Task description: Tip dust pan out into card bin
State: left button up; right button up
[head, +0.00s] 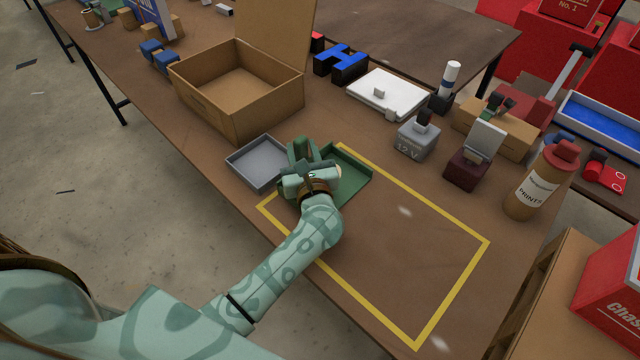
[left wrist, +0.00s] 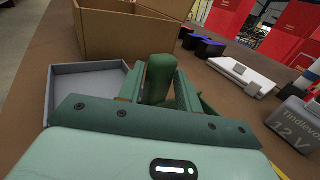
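The green dust pan (head: 350,182) lies on the brown table, at the left end of the yellow-taped rectangle. My left gripper (head: 302,158) is at its left side and covers part of it. In the left wrist view a dark green rounded handle (left wrist: 160,80) stands between the two fingers (left wrist: 158,95), which look close against both its sides. The card bin appears to be the open cardboard box (head: 282,108) beyond the gripper; it also shows in the left wrist view (left wrist: 125,38). Its visible floor looks bare. The pan's contents are hidden. My right gripper is out of view.
A shallow grey tray (head: 258,181) sits left of the gripper, close to the box. A white flat case (head: 388,95), a 12 V battery (head: 416,140) and an orange-brown bottle (head: 540,182) stand behind and right. The taped area (head: 400,235) is mostly clear.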

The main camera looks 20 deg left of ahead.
aim_at(301, 139)
pick_arm(q)
jog(key=shift+r+p, duration=0.5)
jog(key=shift+r, duration=0.15)
grip_shut()
jog(key=shift+r+p, duration=1.1)
jog(key=shift+r, duration=0.35)
jog(key=shift+f, duration=0.1)
